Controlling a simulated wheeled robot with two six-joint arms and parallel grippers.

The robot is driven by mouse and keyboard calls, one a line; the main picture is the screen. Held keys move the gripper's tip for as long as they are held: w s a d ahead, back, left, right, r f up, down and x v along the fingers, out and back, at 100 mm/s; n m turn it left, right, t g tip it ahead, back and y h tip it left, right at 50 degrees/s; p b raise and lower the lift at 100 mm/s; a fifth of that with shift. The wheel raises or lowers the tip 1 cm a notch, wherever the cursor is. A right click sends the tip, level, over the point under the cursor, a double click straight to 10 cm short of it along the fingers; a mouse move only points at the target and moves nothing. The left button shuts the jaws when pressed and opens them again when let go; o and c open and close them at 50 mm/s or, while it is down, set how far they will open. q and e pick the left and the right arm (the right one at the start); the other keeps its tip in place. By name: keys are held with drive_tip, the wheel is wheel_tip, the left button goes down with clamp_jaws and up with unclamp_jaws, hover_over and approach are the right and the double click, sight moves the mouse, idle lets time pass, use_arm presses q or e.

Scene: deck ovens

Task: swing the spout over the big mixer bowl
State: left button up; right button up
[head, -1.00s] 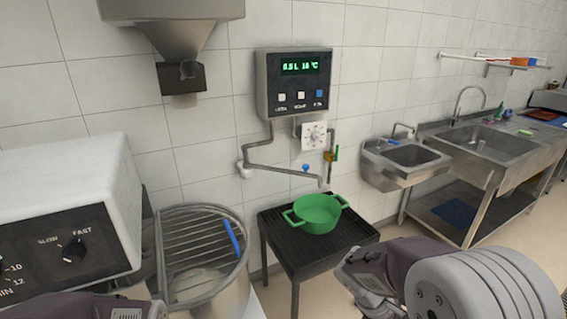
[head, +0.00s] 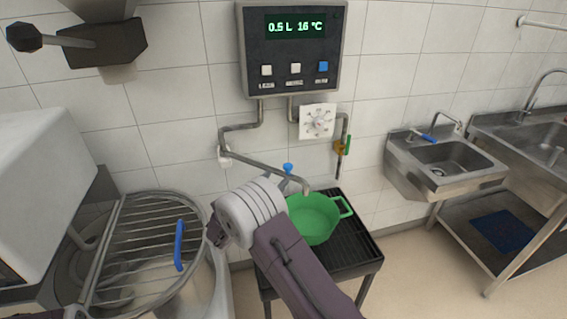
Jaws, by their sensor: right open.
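The spout (head: 262,166) is a grey metal pipe pivoting at the wall below the control box. It runs right, with a blue knob (head: 288,168) near its outlet, and its bent end hangs over the green pot (head: 312,222). The big mixer bowl (head: 190,293), under a wire guard (head: 140,240) with a blue handle (head: 179,245), stands to the left, away from the outlet. My right gripper (head: 213,233) is open, in front of and below the spout, between bowl and pot; its fingers are small and partly hidden by the wrist. My left gripper is out of view.
The control box (head: 292,45) reads 0.5 L, 16 °C, with a white dial (head: 317,121) below it. A black slatted stand (head: 352,250) bears the pot. The mixer head (head: 45,190) is at left. Sinks (head: 445,160) stand at right.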

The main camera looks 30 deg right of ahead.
sight(286, 168)
drive_tip(key=p+x, duration=0.1)
drive_tip(key=x, duration=0.7)
drive_tip(key=shift+w+d+r, duration=0.15)
drive_tip(key=shift+d, duration=0.15)
clamp_jaws()
idle(1.1)
